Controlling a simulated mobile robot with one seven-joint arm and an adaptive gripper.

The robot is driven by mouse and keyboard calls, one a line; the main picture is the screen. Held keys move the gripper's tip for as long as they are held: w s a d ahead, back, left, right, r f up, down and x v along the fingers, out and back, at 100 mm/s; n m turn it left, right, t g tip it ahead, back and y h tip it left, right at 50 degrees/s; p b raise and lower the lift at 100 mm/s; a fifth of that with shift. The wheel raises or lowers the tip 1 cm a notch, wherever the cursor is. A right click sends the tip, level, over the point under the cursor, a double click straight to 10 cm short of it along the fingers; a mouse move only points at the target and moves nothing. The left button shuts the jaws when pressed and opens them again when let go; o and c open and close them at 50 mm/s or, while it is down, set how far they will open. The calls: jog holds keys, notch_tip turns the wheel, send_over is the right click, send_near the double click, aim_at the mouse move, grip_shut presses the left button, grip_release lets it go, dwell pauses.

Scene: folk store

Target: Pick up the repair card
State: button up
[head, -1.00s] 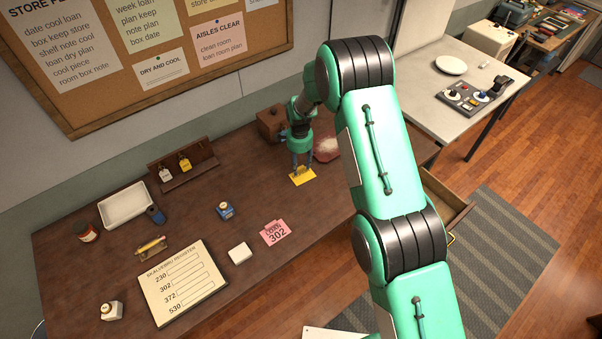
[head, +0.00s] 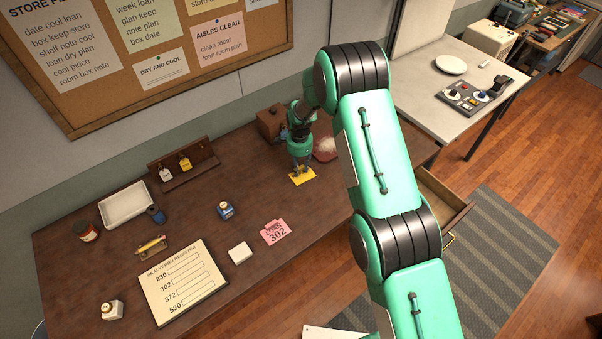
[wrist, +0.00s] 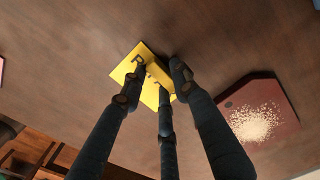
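A yellow card (head: 302,177) lies on the dark brown desk (head: 120,252), and I take it to be the repair card. In the wrist view the card (wrist: 126,72) shows part of some dark lettering and a raised yellow piece. My gripper (head: 300,170) points down over the card. In the wrist view its three dark fingers (wrist: 158,78) stand around the raised piece, with their tips close to it. The fingers hide part of the card. I cannot tell whether they press on it.
A dark red board with pale grains (wrist: 254,122) lies right of the card. A wooden box (head: 271,124) stands behind. An open drawer (head: 446,205) sticks out at right.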

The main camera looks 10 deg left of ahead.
aim_at(300, 168)
jog(key=c, duration=0.4)
jog(key=shift+r, duration=0.2)
jog(key=shift+w+r, duration=0.1)
jog(key=shift+r, duration=1.25)
jog(key=shift+s+d+r, duration=0.1)
jog(key=shift+s+r, duration=0.15)
jog(key=shift+r, duration=0.05)
jog(key=s+d, duration=0.2)
jog(key=s, duration=0.2)
jog(key=s+d+r+b, duration=0.1)
jog(key=s+d, duration=0.1)
jog(key=s, duration=0.3)
jog(key=s+d, duration=0.2)
jog(key=s, duration=0.3)
jog(key=shift+s+r+b, duration=0.15)
jog(key=shift+s+b, duration=0.05)
jog(key=shift+b, duration=0.1)
